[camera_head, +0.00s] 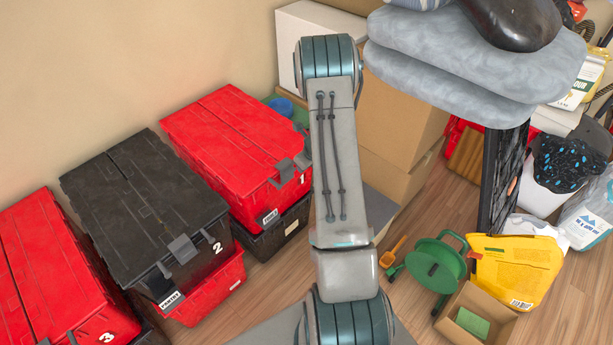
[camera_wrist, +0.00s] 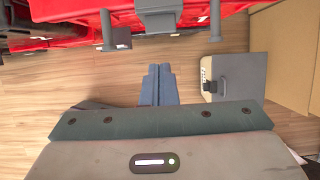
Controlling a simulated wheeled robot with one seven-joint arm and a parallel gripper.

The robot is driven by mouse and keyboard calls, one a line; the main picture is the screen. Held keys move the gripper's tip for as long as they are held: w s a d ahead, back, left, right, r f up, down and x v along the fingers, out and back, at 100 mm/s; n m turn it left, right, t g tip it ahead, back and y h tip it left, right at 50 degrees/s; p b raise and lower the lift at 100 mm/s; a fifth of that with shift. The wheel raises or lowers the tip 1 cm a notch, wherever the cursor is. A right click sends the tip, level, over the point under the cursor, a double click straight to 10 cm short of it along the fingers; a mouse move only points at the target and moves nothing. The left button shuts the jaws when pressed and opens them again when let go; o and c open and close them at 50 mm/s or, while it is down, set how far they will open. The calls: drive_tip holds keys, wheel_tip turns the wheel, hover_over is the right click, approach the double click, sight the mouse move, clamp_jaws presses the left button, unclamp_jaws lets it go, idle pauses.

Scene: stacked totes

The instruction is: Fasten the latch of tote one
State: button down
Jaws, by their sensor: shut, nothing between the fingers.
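Tote one (camera_head: 225,125) is red with a closed lid and the number 1 on its front, on top of a dark tote. Its grey latch (camera_head: 285,171) is at the front lid edge; I cannot tell whether it is fastened. In the wrist view a red tote front (camera_wrist: 72,30) fills the top edge, with a grey latch (camera_wrist: 157,14) sticking out in the middle. My gripper (camera_wrist: 157,67) is shut and empty, its blue-grey fingers together, pointing at the latch with a gap between.
Black tote two (camera_head: 145,200) and red tote three (camera_head: 55,265) stand to the left. Cardboard boxes (camera_head: 400,120) are right of tote one. A green reel (camera_head: 436,265) and yellow bag (camera_head: 515,265) stand right. Wooden floor shows between.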

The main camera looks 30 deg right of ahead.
drive_tip(key=shift+w+a+r, duration=0.1)
drive_tip(key=shift+w+r, duration=0.15)
drive_tip(key=shift+r, duration=0.65)
drive_tip(key=shift+w+r, duration=0.25)
drive_tip(key=shift+r, duration=0.6)
drive_tip(key=s+a+r+n+y, duration=0.1)
drive_tip(key=s+a+r+n, duration=0.3)
drive_tip(key=a+r+n, duration=0.5)
drive_tip(key=s+a+r+n+y, duration=0.1)
drive_tip(key=s+a+r+n, duration=0.3)
drive_tip(key=a+r+n, duration=0.55)
drive_tip(key=s+a+r+n+h, duration=0.1)
drive_tip(key=s+r+n, duration=0.2)
drive_tip(key=s, duration=0.3)
drive_tip(key=s+a+r+n+g+h, duration=0.1)
drive_tip(key=s+r+n, duration=0.3)
drive_tip(key=s+n, duration=0.2)
drive_tip(key=s+a+r+n+h, duration=0.1)
drive_tip(key=s+a+r+n, duration=0.1)
drive_tip(key=s+n, duration=0.3)
drive_tip(key=shift+s+r+g, duration=0.3)
drive_tip(key=shift+s+r, duration=0.45)
drive_tip(key=shift+s, duration=0.95)
